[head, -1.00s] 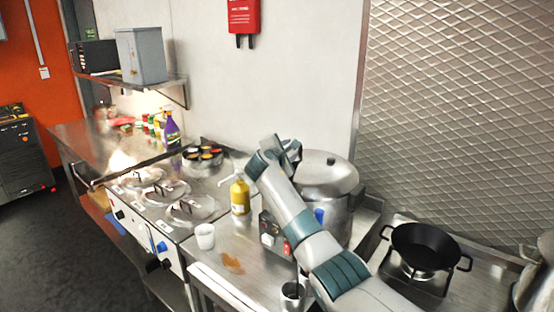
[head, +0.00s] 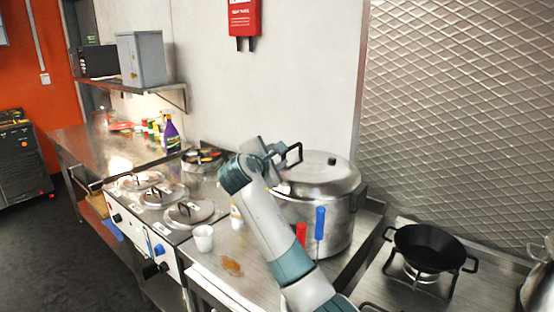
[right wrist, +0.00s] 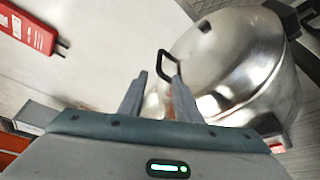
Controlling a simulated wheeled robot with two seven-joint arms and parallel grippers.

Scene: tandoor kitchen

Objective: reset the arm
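My right arm reaches up from the bottom of the head view, in front of a large lidded steel pot (head: 325,200). My right gripper (head: 277,150) is at the pot's upper left, near a black loop handle (head: 294,154). In the right wrist view, the right gripper (right wrist: 159,80) has its two fingers apart with nothing held between them. The black loop (right wrist: 168,62) shows just beyond the right fingertip, beside the pot (right wrist: 235,65); I cannot tell whether they touch. My left gripper is in neither view.
A white cup (head: 203,238) stands beside an orange-brown spill (head: 232,266) on the steel counter. Lidded wells (head: 190,213) are at left. Red (head: 301,234) and blue (head: 320,222) handles stand before the pot. A black wok (head: 428,247) sits on a burner at right.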

